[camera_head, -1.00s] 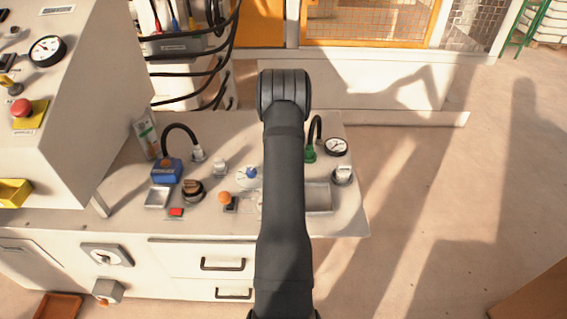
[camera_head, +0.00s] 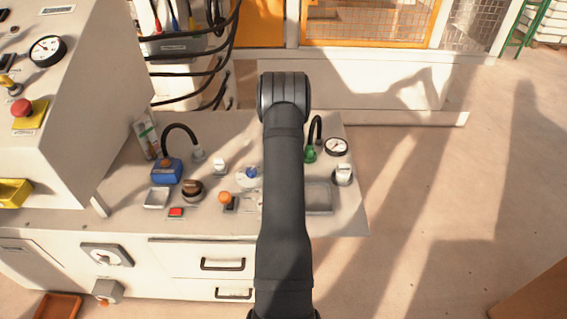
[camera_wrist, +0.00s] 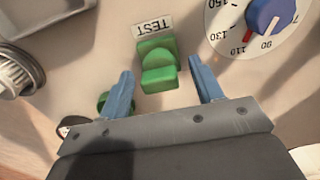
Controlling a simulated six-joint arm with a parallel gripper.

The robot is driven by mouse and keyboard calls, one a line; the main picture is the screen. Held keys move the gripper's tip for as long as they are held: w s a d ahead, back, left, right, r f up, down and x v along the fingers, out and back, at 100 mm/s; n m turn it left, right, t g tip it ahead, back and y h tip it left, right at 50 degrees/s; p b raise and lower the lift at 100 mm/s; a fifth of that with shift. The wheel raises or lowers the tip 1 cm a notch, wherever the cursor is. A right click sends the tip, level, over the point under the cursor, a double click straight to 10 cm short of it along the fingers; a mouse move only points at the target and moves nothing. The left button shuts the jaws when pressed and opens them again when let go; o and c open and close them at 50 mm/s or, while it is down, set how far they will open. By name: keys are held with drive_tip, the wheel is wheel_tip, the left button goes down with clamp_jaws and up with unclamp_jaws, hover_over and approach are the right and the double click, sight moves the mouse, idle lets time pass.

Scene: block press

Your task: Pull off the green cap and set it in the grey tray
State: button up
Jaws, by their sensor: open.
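The green cap (camera_wrist: 158,65) is a stepped block beside a label reading TEST, near the middle of the wrist view. My gripper (camera_wrist: 160,76) is open, with one blue finger on either side of the cap and a gap showing on both sides. In the head view my arm hides the cap and the gripper. The grey tray (camera_head: 319,197) lies on the bench to the right of my arm, partly hidden by it. Its corner also shows at the upper left of the wrist view (camera_wrist: 62,10).
A blue-knobbed dial (camera_wrist: 268,18) is right of the cap. A second green part (camera_wrist: 102,102), on the hose (camera_head: 318,128) side, sits behind the left finger. A silver knob (camera_wrist: 20,72) and a gauge (camera_head: 336,146) stand close by.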

clamp_jaws()
idle(0.3)
drive_tip(key=shift+r, duration=0.15)
drive_tip(key=shift+r, duration=2.9)
